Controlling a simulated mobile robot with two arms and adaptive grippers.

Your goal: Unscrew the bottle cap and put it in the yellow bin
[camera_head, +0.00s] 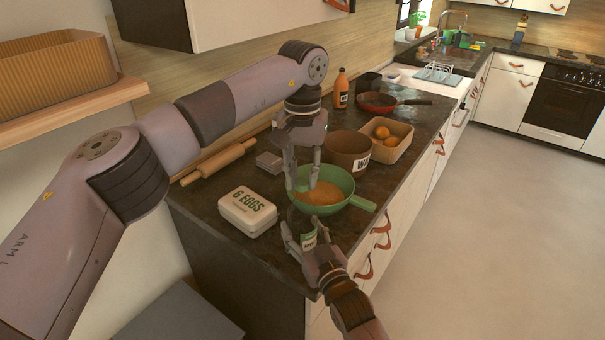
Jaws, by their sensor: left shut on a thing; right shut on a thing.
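A dark green bottle (308,241) with a pale label stands near the counter's front edge, partly hidden by my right gripper. My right gripper (306,246) is shut around the bottle's body, from the front. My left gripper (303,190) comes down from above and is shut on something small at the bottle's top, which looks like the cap. The cap itself is hidden or too small to make out. A tan-yellow ribbed bin (52,75) sits on the wooden shelf at the upper left. I cannot tell whether it is the yellow bin.

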